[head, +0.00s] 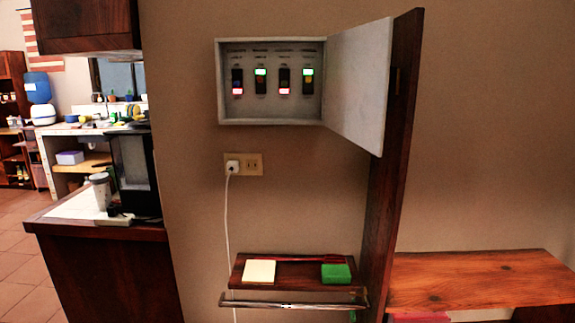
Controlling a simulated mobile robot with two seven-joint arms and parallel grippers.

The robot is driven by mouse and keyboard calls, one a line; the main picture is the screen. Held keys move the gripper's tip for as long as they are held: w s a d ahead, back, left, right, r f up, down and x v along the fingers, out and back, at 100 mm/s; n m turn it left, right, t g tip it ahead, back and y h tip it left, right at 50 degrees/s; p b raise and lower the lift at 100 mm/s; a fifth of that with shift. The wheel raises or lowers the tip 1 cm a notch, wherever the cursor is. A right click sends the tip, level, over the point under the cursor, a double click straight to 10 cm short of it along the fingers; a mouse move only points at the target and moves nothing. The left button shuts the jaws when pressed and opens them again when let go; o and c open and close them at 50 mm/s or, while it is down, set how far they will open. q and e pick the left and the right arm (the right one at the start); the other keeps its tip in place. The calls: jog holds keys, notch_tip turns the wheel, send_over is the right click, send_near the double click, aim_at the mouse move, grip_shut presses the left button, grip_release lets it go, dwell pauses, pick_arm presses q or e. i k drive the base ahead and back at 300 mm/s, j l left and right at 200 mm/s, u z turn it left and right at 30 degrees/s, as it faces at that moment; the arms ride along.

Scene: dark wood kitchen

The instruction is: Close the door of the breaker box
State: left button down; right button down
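The breaker box (272,121) is a grey-white metal box on the beige wall, above an outlet. Its door (358,84) stands open, hinged on the box's right side and swung out to the right. The door's outer end is close to a dark wood upright panel (396,150); I cannot tell whether they touch. Inside the box, several black switches (261,81) show red or green lights. Neither of my grippers is in the head view.
Below the box are a wall outlet (252,160) with a plugged white cable, and a small wood shelf (300,270) with a metal bar (290,305). A counter (130,231) with a coffee machine (137,170) stands left. A wooden table (480,275) stands right.

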aim_at(358, 69)
jog(key=i+l+u, duration=0.15)
jog(key=l, duration=0.25)
jog(key=i+l+u, duration=0.2)
jog(key=l, duration=0.25)
jog(key=i+l+u, duration=0.15)
jog(key=l, duration=0.3)
jog(key=i+l+u, duration=0.2)
jog(key=l, duration=0.25)
jog(key=l+u, duration=0.15)
jog(key=l, duration=0.3)
